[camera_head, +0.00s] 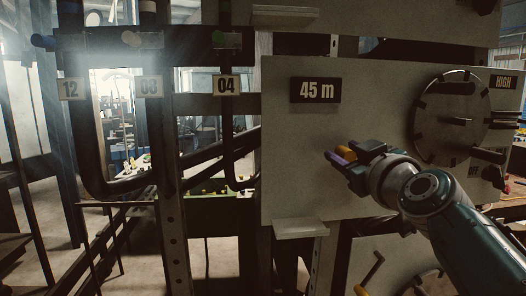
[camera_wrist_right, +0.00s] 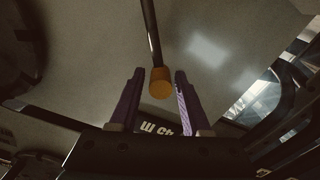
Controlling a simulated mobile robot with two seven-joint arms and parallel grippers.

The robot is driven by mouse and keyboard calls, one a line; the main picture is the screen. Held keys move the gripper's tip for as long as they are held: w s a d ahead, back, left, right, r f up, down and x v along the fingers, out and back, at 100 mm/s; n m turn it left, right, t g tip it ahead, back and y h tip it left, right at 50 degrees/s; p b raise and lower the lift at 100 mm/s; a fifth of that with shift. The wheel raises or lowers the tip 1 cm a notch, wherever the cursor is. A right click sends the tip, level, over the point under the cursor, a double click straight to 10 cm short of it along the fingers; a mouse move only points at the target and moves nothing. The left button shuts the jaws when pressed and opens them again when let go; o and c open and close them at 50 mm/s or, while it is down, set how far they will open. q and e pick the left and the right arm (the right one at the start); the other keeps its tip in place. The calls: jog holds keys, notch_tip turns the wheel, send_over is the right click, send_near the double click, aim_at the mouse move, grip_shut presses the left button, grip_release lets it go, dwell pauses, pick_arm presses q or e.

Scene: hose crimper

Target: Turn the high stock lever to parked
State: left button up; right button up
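A lever with a dark rod (camera_wrist_right: 151,35) and an orange knob (camera_wrist_right: 161,82) stands out from a grey panel (camera_head: 285,160). In the head view the orange knob (camera_head: 350,154) is partly hidden by my right gripper (camera_head: 345,157). In the wrist view my right gripper (camera_wrist_right: 158,92) is open, with its two purple fingers on either side of the knob. A gap shows on both sides, so the fingers do not grip it. The lever's pivot is hidden in the head view, and I see no "parked" label. My left gripper is not in view.
The panel carries a "45 m" plate (camera_head: 315,90), a round dial (camera_head: 435,125) and a "HIGH" label (camera_head: 503,82). A second orange-knobbed lever (camera_head: 373,268) sits on a lower panel. Black hoses (camera_head: 228,140) and rack posts stand at left.

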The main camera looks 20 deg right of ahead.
grip_shut()
dwell(1.1)
